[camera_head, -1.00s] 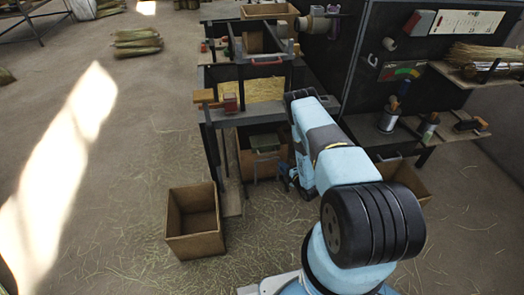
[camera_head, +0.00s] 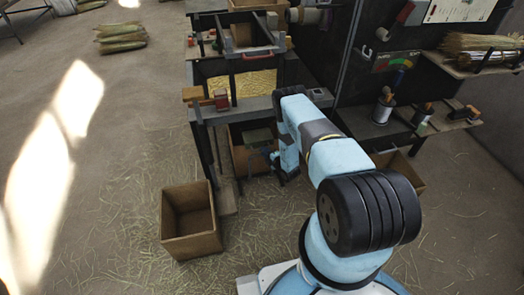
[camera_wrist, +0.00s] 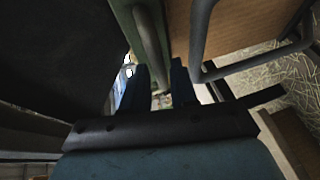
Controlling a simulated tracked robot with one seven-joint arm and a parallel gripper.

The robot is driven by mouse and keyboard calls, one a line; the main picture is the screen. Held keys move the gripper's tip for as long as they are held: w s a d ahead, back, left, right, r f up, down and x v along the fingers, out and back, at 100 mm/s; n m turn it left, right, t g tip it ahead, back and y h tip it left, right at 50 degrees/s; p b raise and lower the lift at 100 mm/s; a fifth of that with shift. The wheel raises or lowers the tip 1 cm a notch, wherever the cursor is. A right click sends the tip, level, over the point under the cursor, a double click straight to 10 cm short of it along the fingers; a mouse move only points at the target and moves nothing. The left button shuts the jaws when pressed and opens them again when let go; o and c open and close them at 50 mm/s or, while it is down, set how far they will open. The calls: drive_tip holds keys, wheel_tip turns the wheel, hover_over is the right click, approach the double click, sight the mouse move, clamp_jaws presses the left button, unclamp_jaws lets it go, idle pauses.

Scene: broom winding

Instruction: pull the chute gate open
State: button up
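The chute gate appears to be the green panel (camera_head: 259,135) under the bench, above a wooden box, with a grey bar handle. In the wrist view, the green panel (camera_wrist: 124,14) is at the top, with a grey bar (camera_wrist: 149,38) along it. My gripper (camera_wrist: 158,72) has its two dark fingers apart. The bar's lower end shows in line with the gap between them; I cannot tell whether they touch it. In the head view, my gripper (camera_head: 273,160) is low under the bench, just right of and below the green panel, partly hidden by my arm.
An empty wooden box (camera_head: 190,243) stands on the straw-strewn floor left of my arm. The grey bench (camera_head: 236,110) is above my gripper. Another grey bar frame (camera_wrist: 198,42) is close on the right. A dark tool board with shelves stands right.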

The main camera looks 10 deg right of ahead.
drive_tip(key=shift+x, duration=1.6)
drive_tip(key=shift+c, duration=0.2)
clamp_jaws()
